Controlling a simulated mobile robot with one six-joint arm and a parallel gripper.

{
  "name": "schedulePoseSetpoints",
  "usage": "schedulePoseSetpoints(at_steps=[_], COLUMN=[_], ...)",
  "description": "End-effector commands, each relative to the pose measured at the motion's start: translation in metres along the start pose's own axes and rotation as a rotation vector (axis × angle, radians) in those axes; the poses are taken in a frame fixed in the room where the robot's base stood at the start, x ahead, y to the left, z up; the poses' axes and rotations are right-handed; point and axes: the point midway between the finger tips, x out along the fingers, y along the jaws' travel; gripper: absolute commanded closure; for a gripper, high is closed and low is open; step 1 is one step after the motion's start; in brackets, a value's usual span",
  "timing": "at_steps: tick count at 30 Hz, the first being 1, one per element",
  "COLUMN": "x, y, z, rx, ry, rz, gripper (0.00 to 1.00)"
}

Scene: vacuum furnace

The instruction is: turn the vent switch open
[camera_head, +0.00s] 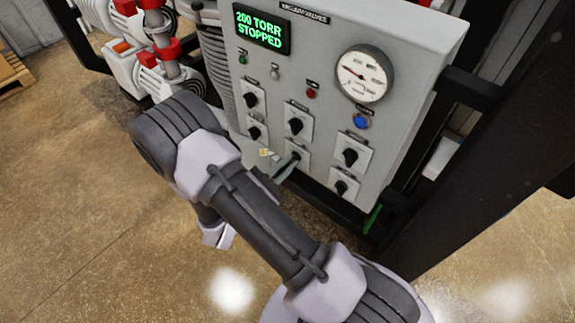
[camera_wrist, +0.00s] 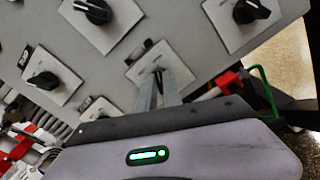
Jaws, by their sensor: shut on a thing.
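The grey control panel (camera_head: 325,100) carries several black rotary switches on pale plates. My gripper (camera_head: 292,159) is at the lower middle switch plate (camera_head: 300,152), under another switch (camera_head: 295,125). In the wrist view my gripper's two fingers (camera_wrist: 159,82) reach the same plate (camera_wrist: 140,72) and are shut on its switch knob. The fingers hide most of this knob, so its angle cannot be told. The labels are too small to read, so I cannot tell from them which switch is the vent switch.
A green display (camera_head: 261,29) reads 200 TORR STOPPED. A round gauge (camera_head: 364,73) and a blue button (camera_head: 361,121) are at the upper right. Neighbouring switches (camera_head: 350,157) sit close by. A dark frame post (camera_head: 485,150) stands at the right.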

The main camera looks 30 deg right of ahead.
Motion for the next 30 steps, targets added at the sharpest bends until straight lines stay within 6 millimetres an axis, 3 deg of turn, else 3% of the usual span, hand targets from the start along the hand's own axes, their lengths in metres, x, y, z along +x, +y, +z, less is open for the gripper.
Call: schedulePoseSetpoints(at_steps=[20, 21, 24, 30], x=[-0.0001, -0.0001, -0.0001, 0.0000], y=[-0.0007, -0.0007, -0.0006, -0.0004], z=[-0.0005, -0.0005, -0.0004, -0.0002], rx=[0.056, 0.056, 0.056, 0.056], ry=[0.001, 0.001, 0.001, 0.000], rz=[0.000, 0.000, 0.000, 0.000], gripper=[1.00, 0.86, 0.68, 0.68])
